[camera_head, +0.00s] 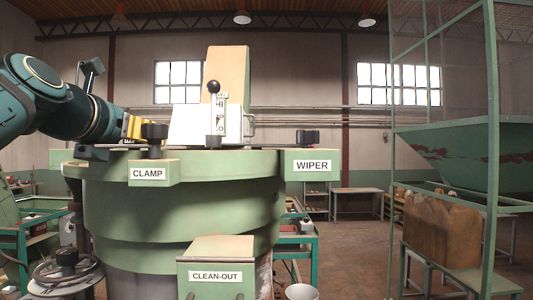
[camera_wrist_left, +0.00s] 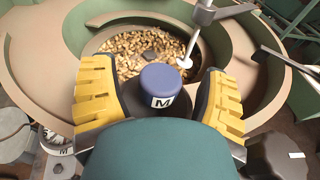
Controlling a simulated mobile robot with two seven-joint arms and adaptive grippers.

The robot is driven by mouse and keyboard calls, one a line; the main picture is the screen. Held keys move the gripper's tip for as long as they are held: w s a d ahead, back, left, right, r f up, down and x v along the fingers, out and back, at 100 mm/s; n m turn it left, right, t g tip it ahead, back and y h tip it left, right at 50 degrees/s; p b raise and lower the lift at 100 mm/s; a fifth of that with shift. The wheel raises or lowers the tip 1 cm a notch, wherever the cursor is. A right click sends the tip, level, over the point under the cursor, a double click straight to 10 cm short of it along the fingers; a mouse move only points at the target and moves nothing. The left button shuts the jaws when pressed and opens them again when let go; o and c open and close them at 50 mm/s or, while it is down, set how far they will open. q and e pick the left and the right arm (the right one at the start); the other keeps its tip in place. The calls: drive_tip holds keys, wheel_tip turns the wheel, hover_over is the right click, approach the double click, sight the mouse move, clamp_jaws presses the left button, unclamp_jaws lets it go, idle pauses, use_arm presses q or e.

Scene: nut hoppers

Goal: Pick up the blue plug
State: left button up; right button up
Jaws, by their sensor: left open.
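The blue plug (camera_wrist_left: 160,82) is a short cylinder with a rounded blue top and a white label marked M. In the left wrist view it stands between the two yellow fingers of my left gripper (camera_wrist_left: 157,72). The fingers are open, with a gap on each side of the plug. In the head view my left gripper (camera_head: 132,127) is over the left part of the green hopper's top, and I cannot make out the plug there. My right gripper is in neither view.
The round green hopper (camera_head: 180,200) carries labels CLAMP, WIPER and CLEAN-OUT. Its bowl holds many brass-coloured nuts (camera_wrist_left: 125,47), with a grey rod (camera_wrist_left: 196,38) reaching in. A black knob (camera_head: 154,132) is close to my left gripper. A lever box (camera_head: 216,118) stands behind.

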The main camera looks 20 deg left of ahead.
use_arm(q)
clamp_jaws()
